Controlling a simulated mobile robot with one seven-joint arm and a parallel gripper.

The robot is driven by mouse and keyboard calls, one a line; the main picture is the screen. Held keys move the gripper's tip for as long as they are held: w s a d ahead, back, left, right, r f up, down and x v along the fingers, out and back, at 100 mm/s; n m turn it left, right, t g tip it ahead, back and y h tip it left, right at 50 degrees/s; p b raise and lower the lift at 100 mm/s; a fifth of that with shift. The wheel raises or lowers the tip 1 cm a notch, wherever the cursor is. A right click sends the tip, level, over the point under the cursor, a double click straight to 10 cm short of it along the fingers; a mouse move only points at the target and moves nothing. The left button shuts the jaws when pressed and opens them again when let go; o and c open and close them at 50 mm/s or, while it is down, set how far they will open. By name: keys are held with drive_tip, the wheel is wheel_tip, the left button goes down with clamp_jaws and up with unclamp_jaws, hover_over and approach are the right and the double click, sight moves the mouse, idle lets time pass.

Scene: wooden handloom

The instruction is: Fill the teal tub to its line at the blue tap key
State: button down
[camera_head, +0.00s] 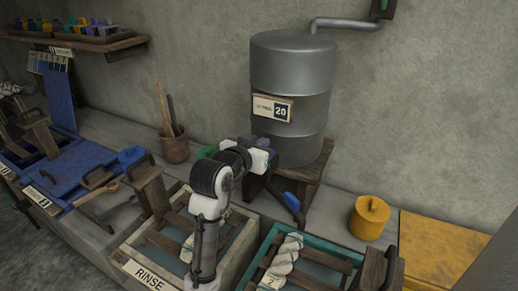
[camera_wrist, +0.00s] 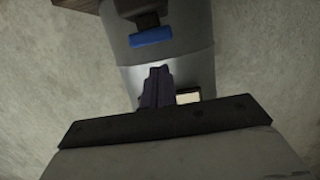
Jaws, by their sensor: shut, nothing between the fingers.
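The teal tub (camera_head: 330,241) stands at the lower right of the head view, cut off by the bottom edge. A pale twisted skein (camera_head: 285,262) tagged 2 and dark wooden bars lie across it. Its fill line and water level cannot be made out. The blue tap key (camera_head: 292,201) is below the grey metal tank, above the tub's back edge. The blue key also shows at the top of the wrist view (camera_wrist: 151,37). My gripper (camera_wrist: 158,72) is shut and empty, apart from the key in that picture. In the head view my arm partly hides the tap area.
The grey tank (camera_head: 290,68), labelled 20, stands on a wooden stand against the wall. The rinse tub (camera_head: 150,272) is left of the teal tub. A yellow lidded pot (camera_head: 369,217) stands to the right. A tool crock (camera_head: 175,148) is behind at left.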

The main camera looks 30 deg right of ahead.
drive_tip(key=b+v, duration=0.3)
drive_tip(key=v, duration=0.7)
drive_tip(key=shift+r, duration=0.15)
drive_tip(key=shift+a, duration=0.1)
